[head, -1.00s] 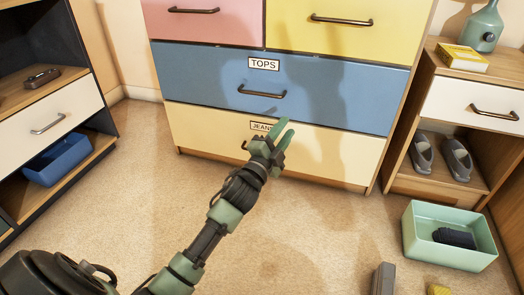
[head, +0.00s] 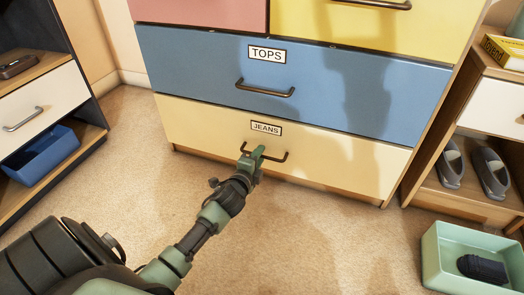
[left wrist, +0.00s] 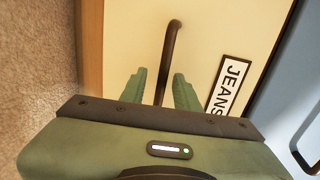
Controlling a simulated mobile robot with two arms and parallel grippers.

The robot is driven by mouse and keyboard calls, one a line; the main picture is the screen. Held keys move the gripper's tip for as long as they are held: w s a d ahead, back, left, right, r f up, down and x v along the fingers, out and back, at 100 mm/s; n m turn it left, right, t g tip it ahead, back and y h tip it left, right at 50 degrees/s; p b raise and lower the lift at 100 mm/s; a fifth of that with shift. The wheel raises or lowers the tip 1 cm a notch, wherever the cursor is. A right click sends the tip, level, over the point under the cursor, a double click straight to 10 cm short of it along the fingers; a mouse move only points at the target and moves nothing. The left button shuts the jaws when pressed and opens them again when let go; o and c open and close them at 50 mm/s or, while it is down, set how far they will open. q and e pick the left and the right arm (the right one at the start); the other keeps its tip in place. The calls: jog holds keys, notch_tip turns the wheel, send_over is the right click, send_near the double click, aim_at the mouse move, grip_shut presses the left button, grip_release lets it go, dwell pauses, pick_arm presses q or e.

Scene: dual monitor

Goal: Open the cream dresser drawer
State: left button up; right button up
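The cream drawer (head: 335,160) labelled JEANS is the bottom drawer of the dresser, and its front looks closed. Its dark bar handle (head: 281,157) sits below the label. My left gripper (head: 252,153) is at the left part of this handle. In the left wrist view the handle (left wrist: 171,45) runs between the two green fingers of the left gripper (left wrist: 158,80). The fingers are apart, one on each side of the bar, with gaps visible. Whether either finger touches the drawer front cannot be told. My right gripper is not in view.
The blue TOPS drawer (head: 330,90) is above, closed. A dark cabinet with a white drawer (head: 45,110) and a blue bin (head: 42,155) stands left. Shoes (head: 490,172) and a mint box (head: 450,280) are at right. Carpet in front of the dresser is clear.

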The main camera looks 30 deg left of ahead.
pick_arm(q)
jog(key=shift+w, duration=0.4)
jog(key=shift+c, duration=0.2)
jog(key=shift+s, duration=0.1)
grip_shut()
dwell(0.9)
